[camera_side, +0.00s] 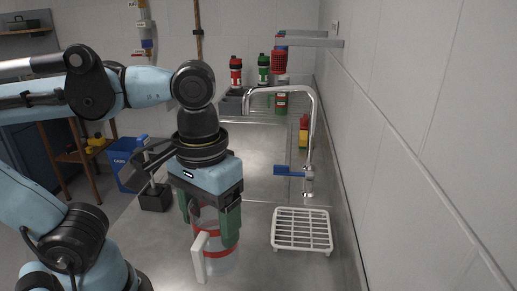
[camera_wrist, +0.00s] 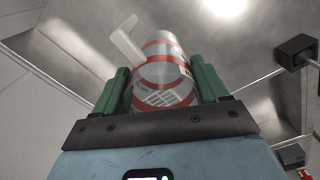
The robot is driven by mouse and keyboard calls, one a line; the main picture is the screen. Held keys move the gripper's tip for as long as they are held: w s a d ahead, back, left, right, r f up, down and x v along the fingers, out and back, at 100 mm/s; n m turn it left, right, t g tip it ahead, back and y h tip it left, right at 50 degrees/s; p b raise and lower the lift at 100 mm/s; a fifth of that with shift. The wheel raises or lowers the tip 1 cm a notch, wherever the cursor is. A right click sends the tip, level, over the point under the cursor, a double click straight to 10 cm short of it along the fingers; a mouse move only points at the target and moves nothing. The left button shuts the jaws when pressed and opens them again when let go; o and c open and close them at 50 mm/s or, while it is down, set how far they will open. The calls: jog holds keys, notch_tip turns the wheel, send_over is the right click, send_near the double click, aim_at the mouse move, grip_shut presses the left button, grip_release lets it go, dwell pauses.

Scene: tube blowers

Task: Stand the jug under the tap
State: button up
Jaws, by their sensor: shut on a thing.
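The jug (camera_side: 222,262) is clear with red bands and a white handle (camera_side: 198,258), and it is upright in the side view. My gripper (camera_side: 213,220) is shut on the jug, with one green finger on each side of its upper part. In the wrist view the jug (camera_wrist: 163,72) sits between both fingers of my gripper (camera_wrist: 163,90). The tap (camera_side: 312,125) is a chrome gooseneck with a blue lever (camera_side: 288,171), to the right of and behind the jug. Whether the jug's base touches the counter is hard to tell.
A white slatted rack (camera_side: 302,230) lies on the counter right of the jug, in front of the tap's base. Red and green bottles (camera_side: 264,70) stand at the back. A small yellow and red object (camera_side: 303,132) is by the wall. A blue bin (camera_side: 127,165) stands at left.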

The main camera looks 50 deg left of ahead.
jog(key=s+n, duration=0.1)
jog(key=s, duration=0.3)
jog(key=w+a+f, duration=0.5)
jog(key=a+f, duration=0.4)
jog(key=f, duration=0.3)
jog(key=shift+w+a, duration=0.25)
jog(key=shift+a, duration=0.05)
jog(key=shift+f, duration=0.15)
jog(key=o, duration=1.3)
